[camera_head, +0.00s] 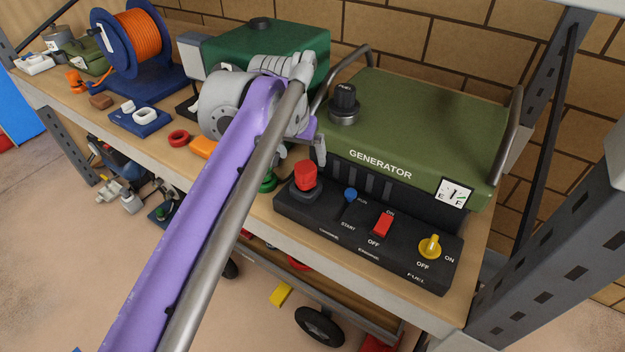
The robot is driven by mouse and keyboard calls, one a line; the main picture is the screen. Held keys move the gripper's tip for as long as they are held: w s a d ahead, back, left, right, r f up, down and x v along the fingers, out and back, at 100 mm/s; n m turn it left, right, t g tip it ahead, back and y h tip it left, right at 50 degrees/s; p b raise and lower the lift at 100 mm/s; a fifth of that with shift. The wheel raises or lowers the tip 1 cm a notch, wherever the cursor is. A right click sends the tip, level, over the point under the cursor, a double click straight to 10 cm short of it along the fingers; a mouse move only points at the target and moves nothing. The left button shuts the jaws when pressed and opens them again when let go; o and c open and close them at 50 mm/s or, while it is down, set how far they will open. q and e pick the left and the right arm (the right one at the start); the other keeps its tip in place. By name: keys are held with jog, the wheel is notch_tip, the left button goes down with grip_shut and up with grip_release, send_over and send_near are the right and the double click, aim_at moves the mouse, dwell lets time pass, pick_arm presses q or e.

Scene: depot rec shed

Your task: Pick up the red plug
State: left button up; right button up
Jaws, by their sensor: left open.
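The red plug (306,177) looks like a short upright red cylinder. It stands in a black base at the left end of the black control panel (350,232) on the generator's front. My left arm comes in from the lower left and crosses the middle of the view. My left gripper (302,151) is at its end, open, just above and behind the plug in the picture. One grey finger shows to the plug's upper right; the arm partly hides the rest. I see nothing between the fingers. My right gripper is not in view.
An orange cable reel (135,38) and small parts lie left. A grey shelf post (565,190) stands right.

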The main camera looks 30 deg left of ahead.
aim_at(305, 167)
pick_arm(q)
jog(key=x, duration=0.8)
jog(key=shift+w+a, duration=0.1)
jog(key=shift+a, duration=0.1)
jog(key=shift+c, duration=0.3)
jog(key=shift+r, duration=0.1)
jog(key=c, duration=1.4)
